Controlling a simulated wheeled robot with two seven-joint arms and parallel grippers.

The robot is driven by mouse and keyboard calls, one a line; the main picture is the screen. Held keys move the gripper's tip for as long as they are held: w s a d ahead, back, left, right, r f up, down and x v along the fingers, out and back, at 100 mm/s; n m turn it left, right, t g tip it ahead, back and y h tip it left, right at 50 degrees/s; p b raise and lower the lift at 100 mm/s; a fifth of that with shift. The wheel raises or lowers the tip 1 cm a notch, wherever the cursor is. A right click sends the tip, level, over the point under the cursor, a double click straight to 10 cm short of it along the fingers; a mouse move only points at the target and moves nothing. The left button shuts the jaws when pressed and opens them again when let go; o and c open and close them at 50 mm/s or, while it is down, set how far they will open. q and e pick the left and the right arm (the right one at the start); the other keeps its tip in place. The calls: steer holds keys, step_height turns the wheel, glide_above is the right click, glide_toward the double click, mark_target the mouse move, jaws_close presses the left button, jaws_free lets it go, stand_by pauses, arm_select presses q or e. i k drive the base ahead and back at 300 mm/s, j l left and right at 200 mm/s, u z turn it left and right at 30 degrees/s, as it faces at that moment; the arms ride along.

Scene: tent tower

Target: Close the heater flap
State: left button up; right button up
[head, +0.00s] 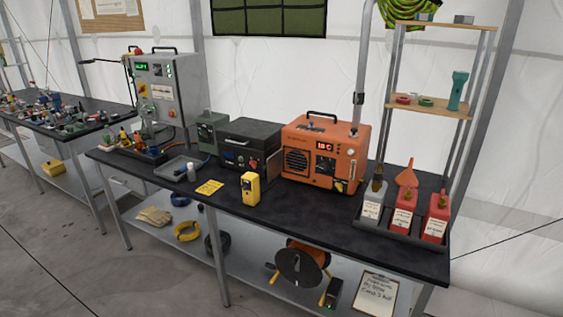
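An orange heater (326,152) stands toward the back of the black-topped workbench, right of the middle. Neither of my grippers is in view.
The black bench (302,209) also carries a yellow handheld device (250,189), a dark box (243,145), a grey control cabinet (167,92) and a tray (404,238) with red and grey containers. Bench space in front of the heater is clear. Shelves (429,103) stand at right.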

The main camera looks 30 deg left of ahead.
mark_target(276, 163)
steer(key=j+z, duration=0.15)
steer(key=j, duration=0.9)
steer(key=j+z, duration=0.15)
steer(key=j, duration=0.9)
steer(key=j+z, duration=0.1)
steer(key=j, duration=0.95)
steer(key=k+j+z, duration=0.15)
steer(key=j, duration=0.9)
